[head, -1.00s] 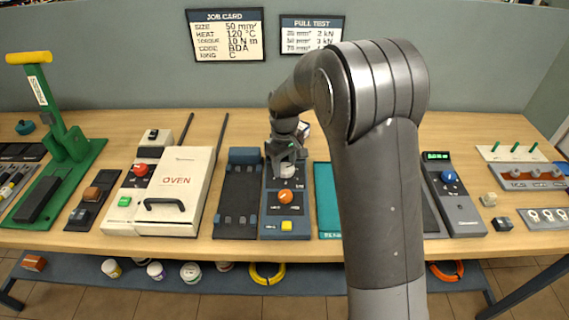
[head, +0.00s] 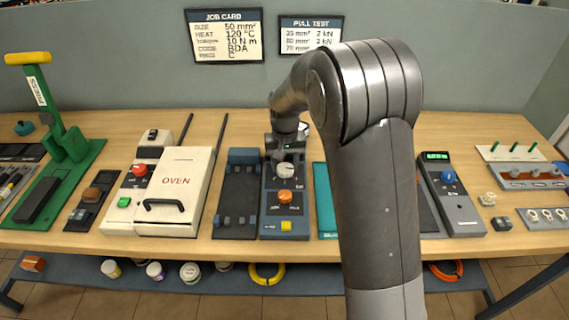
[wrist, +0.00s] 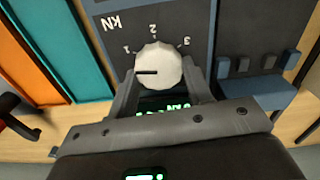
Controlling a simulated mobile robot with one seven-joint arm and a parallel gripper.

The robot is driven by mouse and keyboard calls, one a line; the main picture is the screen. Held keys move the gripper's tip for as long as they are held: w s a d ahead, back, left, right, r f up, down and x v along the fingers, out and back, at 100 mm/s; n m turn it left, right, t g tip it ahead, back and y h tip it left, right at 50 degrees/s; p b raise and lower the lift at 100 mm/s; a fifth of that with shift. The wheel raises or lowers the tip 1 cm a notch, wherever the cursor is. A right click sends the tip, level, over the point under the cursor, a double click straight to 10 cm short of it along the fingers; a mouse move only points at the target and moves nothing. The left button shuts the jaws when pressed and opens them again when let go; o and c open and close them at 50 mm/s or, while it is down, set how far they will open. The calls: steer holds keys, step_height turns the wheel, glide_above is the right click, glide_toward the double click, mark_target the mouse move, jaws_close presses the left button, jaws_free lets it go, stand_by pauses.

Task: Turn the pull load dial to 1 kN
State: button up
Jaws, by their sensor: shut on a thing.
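The pull load dial (wrist: 158,66) is a white ribbed knob on the dark pull test unit, with figures 1, 2 and 3 around it and "kN" beside them. Its black pointer line points left in the wrist view, a little below the figure 1. My gripper (wrist: 172,78) is shut on the dial, one finger at each side. In the head view my gripper (head: 287,160) is over the dial (head: 285,171), partly covering the unit behind it. A green display (wrist: 165,107) shows between the fingers, upside down and partly hidden.
On the same unit are an orange knob (head: 285,197) and a yellow button (head: 286,226). A dark clamp fixture (head: 238,192) stands at its left and a teal mat (head: 325,205) at its right. The pull test card (head: 311,35) hangs on the wall.

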mark_target(286, 167)
steer(key=shift+d+m, duration=0.1)
steer(key=shift+m, duration=1.8)
steer(key=o, duration=1)
step_height(286, 167, up, 11)
steer(key=shift+f, duration=0.1)
